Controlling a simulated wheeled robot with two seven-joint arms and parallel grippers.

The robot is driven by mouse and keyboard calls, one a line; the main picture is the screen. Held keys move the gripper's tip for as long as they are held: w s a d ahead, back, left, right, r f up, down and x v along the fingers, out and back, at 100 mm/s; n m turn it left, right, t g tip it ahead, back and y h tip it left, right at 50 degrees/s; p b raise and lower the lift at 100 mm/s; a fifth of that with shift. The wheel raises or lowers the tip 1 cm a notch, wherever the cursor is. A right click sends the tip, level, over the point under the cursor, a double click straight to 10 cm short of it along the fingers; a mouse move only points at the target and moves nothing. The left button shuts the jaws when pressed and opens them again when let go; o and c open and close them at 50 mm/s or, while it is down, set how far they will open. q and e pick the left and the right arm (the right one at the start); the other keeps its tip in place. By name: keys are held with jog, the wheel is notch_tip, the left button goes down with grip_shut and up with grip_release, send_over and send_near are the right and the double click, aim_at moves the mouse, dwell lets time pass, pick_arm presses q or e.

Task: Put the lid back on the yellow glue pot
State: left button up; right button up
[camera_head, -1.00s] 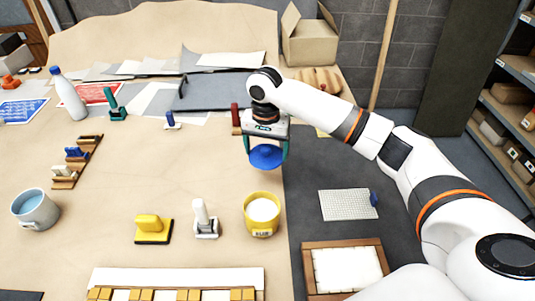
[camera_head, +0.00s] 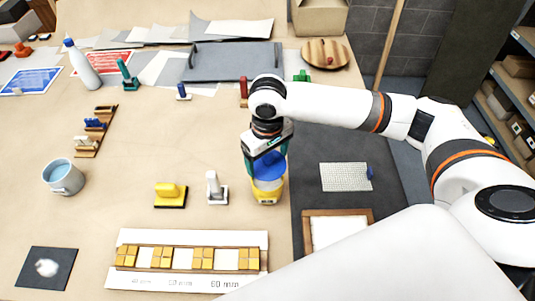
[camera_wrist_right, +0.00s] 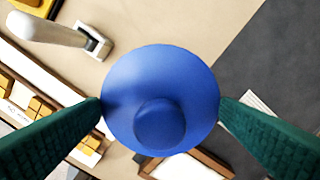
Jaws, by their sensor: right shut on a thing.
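The yellow glue pot (camera_head: 268,191) stands on the table to the right of a white-handled tool. The blue lid (camera_head: 269,165) is over the pot's mouth; I cannot tell whether it rests on the rim or hangs just above it. My right gripper (camera_head: 268,168) is shut on the lid. In the right wrist view the lid (camera_wrist_right: 160,98) sits between the two green fingers (camera_wrist_right: 160,108), its round knob showing. The lid hides the pot's mouth in both views. My left gripper is in neither view.
Close to the pot's left stand the white-handled tool (camera_head: 215,188) and a yellow block tool (camera_head: 170,195). A mosaic strip (camera_head: 190,284) lies in front. A grey mug (camera_head: 62,178) is at left. A wood-framed panel (camera_head: 337,228) lies at right.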

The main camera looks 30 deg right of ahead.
aim_at(267, 169)
notch_tip(267, 169, down, 3)
jog(key=b, duration=0.3)
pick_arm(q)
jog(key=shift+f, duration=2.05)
pick_arm(e)
jog(key=shift+f, duration=1)
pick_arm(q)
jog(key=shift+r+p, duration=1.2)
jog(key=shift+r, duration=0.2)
pick_arm(e)
jog(key=shift+r, duration=0.1)
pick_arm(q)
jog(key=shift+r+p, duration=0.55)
pick_arm(e)
jog(key=shift+f, duration=0.2)
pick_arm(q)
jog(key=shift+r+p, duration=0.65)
pick_arm(e)
jog(key=o, duration=0.8)
